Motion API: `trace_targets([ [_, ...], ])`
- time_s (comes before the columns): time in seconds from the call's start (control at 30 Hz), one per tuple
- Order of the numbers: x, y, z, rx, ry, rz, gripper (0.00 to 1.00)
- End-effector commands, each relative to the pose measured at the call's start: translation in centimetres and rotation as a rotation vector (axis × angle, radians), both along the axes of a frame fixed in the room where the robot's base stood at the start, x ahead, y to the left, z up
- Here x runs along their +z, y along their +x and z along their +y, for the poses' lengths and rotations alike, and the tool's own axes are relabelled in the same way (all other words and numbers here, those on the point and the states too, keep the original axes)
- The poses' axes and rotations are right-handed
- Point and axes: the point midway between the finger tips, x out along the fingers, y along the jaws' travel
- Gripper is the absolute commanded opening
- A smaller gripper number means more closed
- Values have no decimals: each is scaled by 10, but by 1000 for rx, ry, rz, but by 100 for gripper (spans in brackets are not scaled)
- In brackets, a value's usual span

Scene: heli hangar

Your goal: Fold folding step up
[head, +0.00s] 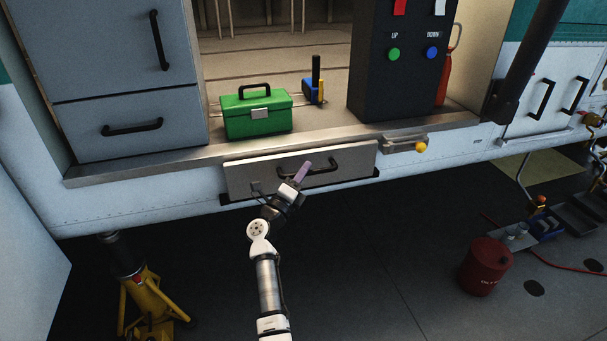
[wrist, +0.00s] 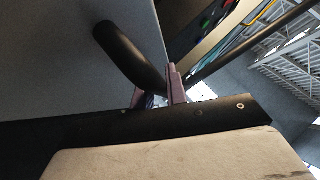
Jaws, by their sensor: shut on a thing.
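The folding step (head: 250,176) is a pale grey panel just below the metal door sill, with a black bar handle (head: 326,171) on its face. Its exact tilt is hard to tell. My gripper (head: 305,168) reaches up from below, and its mauve fingers are shut on the left part of the handle. In the wrist view, the fingers (wrist: 174,85) are at the lower end of the curved black handle (wrist: 128,54), beside the grey panel (wrist: 65,60). The fingers hide part of the grip.
A green toolbox (head: 256,115) and a blue item (head: 313,90) stand on the floor above the sill. A dark UP/DOWN control box (head: 398,75) is right of them. A yellow jack (head: 150,300) and a red drum (head: 485,266) stand below.

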Motion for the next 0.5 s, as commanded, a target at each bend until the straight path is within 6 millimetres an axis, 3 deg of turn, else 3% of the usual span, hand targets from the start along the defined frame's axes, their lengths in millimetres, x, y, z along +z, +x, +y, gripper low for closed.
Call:
trace_targets([
  [0.2, -1, 0, -1, -2, -2, 2, 0],
  [0.23, -1, 0, -1, -2, -2, 2, 16],
  [0.3, -1, 0, -1, -3, -1, 2, 25],
  [0.4, -1, 0, -1, -2, -1, 1, 36],
  [0.5, -1, 0, 0, -1, -1, 2, 36],
])
